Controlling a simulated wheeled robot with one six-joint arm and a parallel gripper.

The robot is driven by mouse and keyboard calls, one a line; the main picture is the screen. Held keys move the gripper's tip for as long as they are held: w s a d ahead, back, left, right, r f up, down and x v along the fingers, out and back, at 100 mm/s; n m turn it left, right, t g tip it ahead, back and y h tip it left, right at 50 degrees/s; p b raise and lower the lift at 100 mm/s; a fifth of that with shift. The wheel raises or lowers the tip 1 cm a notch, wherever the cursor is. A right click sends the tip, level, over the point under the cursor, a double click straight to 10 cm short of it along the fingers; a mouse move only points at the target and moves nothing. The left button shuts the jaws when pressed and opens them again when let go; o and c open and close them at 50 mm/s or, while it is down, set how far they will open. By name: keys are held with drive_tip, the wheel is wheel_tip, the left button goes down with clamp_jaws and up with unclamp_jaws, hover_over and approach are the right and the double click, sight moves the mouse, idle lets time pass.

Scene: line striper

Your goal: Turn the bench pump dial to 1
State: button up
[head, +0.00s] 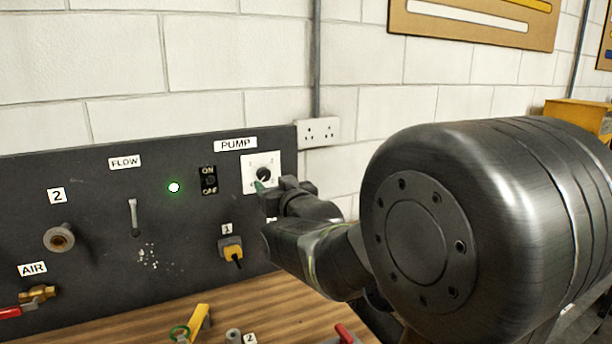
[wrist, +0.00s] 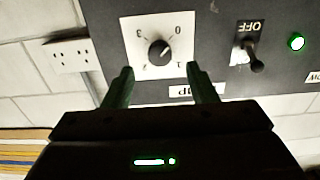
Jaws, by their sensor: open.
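The pump dial (wrist: 160,53) is a round black knob on a white square plate (wrist: 130,22) in the wrist view. Its pale mark points to the upper right, toward the 0. The 3 is at upper left, the 1 at lower right, and the lower-left number is unclear. My gripper (wrist: 160,73) is open and empty. Its green fingers are spread left and right, with their tips just below the knob in the picture and apart from it. In the head view the dial (head: 263,174) sits under the PUMP label, with my gripper (head: 272,188) in front of the plate's lower part.
An ON/OFF switch (head: 209,180) and a lit green lamp (head: 174,187) are left of the dial. A wall socket (head: 318,132) is right of the panel. A yellow plug (head: 231,248) sits below. Loose items, including a yellow piece (head: 198,321), lie on the wooden bench.

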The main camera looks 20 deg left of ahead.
sight(265, 177)
drive_tip(key=shift+p+x, duration=0.4)
drive_tip(key=shift+x, duration=2.25)
drive_tip(key=c, duration=1)
